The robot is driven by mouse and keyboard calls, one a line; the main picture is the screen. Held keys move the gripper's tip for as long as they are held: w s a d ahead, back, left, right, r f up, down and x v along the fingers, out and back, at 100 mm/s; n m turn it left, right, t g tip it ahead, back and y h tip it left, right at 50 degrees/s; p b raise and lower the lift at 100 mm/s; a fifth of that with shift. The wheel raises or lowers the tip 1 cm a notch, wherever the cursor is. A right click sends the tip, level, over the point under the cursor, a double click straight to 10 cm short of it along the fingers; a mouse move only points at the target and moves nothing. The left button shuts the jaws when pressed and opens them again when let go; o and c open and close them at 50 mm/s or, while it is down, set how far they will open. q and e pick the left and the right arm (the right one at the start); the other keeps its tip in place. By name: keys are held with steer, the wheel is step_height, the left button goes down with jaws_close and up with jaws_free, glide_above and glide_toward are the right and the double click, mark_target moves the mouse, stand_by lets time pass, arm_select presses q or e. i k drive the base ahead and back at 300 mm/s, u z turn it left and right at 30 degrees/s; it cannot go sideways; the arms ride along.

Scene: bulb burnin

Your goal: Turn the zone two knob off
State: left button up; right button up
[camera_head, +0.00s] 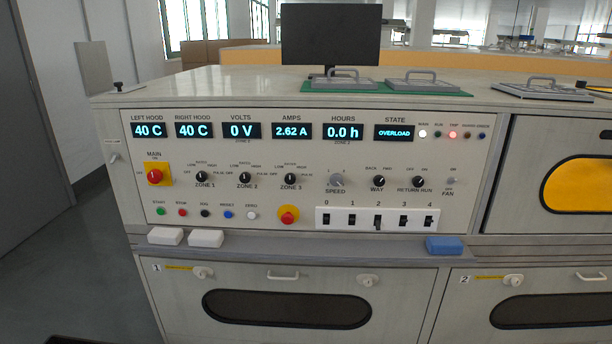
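The zone 2 knob (245,178) is a small black rotary knob with a white pointer on the cream control panel (350,258). Its label ZONE 2 is below it, with small markings around its top. It sits between the zone 1 knob (201,177) and the zone 3 knob (290,179). The pointer is too small to read its position with certainty. The displays read 40 C, 40 C, 0 V, 2.62 A and 0.0 h, and the state display (395,132) reads OVERLOAD. Neither of my grippers is in view.
A red main switch (155,177) on yellow, a red stop button (288,215) and a row of numbered switches (378,221) are nearby. Two white blocks (206,238) and a blue block (444,245) lie on the ledge below. The space before the panel is clear.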

mark_target(245, 178)
steer(key=u, duration=0.55)
steer(key=k, duration=0.65)
steer(key=u, duration=1.1)
steer(key=i, duration=2.05)
steer(key=z, duration=1.05)
steer(key=i, duration=0.25)
steer(key=z, duration=0.15)
